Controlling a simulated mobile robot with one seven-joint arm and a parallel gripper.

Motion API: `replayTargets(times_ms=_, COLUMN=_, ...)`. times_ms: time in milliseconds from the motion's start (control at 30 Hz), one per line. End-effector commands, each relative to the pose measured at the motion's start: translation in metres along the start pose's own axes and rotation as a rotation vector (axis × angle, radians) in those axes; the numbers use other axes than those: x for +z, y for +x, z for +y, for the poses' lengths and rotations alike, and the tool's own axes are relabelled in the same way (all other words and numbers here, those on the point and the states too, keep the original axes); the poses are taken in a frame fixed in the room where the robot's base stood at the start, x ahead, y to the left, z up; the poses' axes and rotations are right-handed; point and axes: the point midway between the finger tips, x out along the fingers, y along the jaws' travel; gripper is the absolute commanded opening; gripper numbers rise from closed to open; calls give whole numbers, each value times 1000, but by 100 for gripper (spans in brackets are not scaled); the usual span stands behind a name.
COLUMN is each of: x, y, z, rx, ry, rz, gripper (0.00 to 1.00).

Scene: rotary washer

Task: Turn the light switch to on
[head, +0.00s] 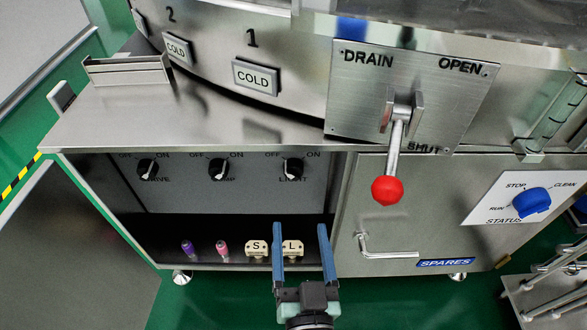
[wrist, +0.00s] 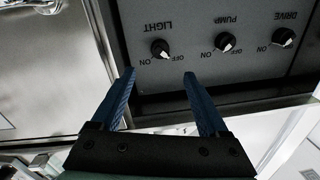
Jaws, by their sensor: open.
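The light switch (head: 293,168) is a black rotary knob on a grey panel inside the open recess, rightmost of three knobs in the head view. Its label has OFF on the left and ON on the right, and its white pointer appears to lean toward OFF. In the wrist view the panel is upside down and the light knob (wrist: 160,48) sits just beyond the gap between my fingertips. My gripper (head: 300,226) is open and empty, with blue fingers pointing at the recess. It also shows in the wrist view (wrist: 158,73), apart from the knob.
Pump (head: 218,170) and drive (head: 147,169) knobs sit left of the light switch. A shelf below holds purple and pink small items and blocks marked S (head: 256,248) and L (head: 292,248). A red-balled lever (head: 387,190) hangs at the right. A steel counter (head: 200,118) overhangs the recess.

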Motion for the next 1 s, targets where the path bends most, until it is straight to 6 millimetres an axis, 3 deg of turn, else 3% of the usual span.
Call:
replayTargets(times_ms=700, x=-2, y=107, z=0, rx=0, ry=-1, rz=2, gripper=78)
replayTargets(times_ms=1000, x=-1, y=125, z=0, rx=-1, ry=0, rz=1, gripper=78)
